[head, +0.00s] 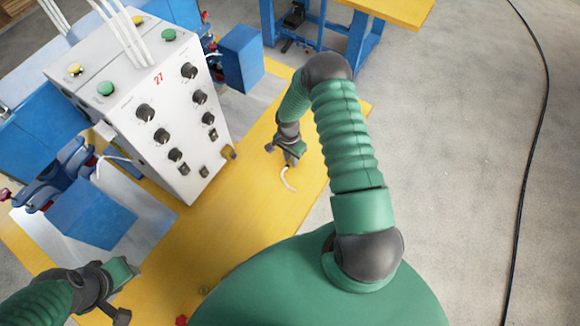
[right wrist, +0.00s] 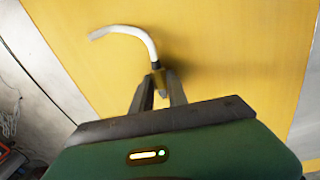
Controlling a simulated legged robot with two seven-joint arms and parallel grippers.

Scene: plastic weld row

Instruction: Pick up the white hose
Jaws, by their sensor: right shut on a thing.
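The white hose (head: 288,181) is a short, curved piece over the yellow table top, right of the control box. My right gripper (head: 289,160) is above the table and shut on one end of it. In the right wrist view the fingertips (right wrist: 158,80) close on the hose's near end, and the white hose (right wrist: 140,34) curves away to the left. I cannot tell whether its free end touches the table. My left gripper (head: 127,291) is at the lower left, with its jaws apart and empty.
A grey control box (head: 150,115) with knobs and buttons stands on the yellow table (head: 225,215). Blue blocks (head: 92,213) (head: 242,58) and clamps lie beside it. A blue-legged bench (head: 395,10) stands behind. A black cable (head: 530,150) crosses the open floor at right.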

